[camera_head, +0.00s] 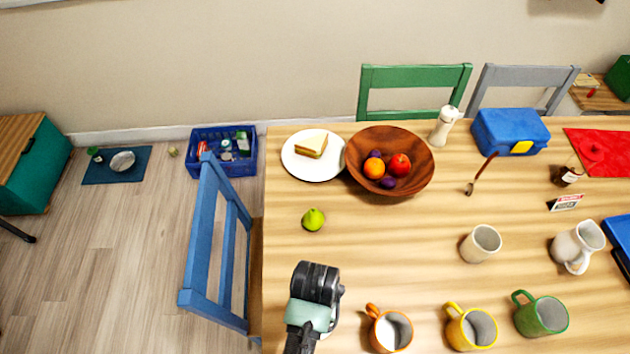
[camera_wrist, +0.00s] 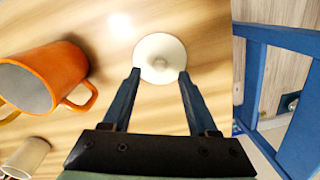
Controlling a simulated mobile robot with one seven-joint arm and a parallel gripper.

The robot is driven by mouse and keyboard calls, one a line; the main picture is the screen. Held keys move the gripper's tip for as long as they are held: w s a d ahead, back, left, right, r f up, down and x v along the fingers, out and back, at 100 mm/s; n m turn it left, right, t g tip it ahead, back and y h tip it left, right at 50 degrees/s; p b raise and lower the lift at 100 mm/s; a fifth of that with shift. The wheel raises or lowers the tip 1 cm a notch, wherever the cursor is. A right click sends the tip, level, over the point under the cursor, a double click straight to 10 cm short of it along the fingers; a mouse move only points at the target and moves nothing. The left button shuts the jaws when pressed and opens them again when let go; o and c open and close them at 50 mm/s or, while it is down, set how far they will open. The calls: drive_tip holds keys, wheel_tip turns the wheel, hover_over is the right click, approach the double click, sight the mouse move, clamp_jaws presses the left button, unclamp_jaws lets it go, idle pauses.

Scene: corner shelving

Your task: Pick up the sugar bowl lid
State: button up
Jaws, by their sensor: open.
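A round cream lid with a small knob (camera_wrist: 160,48), which looks like the sugar bowl lid, lies on the wooden table in the wrist view. My gripper (camera_wrist: 160,74) is open and empty. I cannot tell how far above the lid the tips are. In the head view my gripper (camera_head: 315,285) is over the table's near left part and hides most of the lid. A cream cup-like vessel (camera_head: 481,243), possibly the sugar bowl, stands to the right.
An orange mug (camera_head: 390,330) stands close to the right of my gripper, and yellow (camera_head: 470,326) and green (camera_head: 541,313) mugs follow. A blue chair (camera_head: 215,245) stands at the table's left edge. The middle of the table is fairly clear.

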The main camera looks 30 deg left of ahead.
wheel_tip(320, 180, down, 3)
drive_tip(key=shift+f, duration=0.2)
clamp_jaws()
